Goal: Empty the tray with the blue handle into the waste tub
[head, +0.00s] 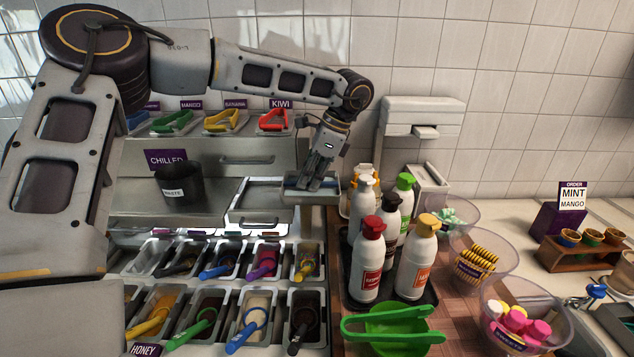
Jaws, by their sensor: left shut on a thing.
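My left gripper (318,182) reaches down from above and is shut on a small shallow grey tray (320,199), held near the right end of the chilled shelf. A bluish part shows beside the fingers; I cannot tell whether it is the handle or the contents, and the fingers hide much of the inside. The waste tub (181,187) is a black round bucket with a pale label, upright on the steel counter to the left of the held tray, apart from it. My right gripper is not in view.
Coloured handles, including a blue one (137,121), line the back shelf. A bright-rimmed steel recess (258,208) lies between tub and held tray. Topping pans with scoops fill the front. Bottles (368,262) stand close right, with clear bowls (478,255) beyond.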

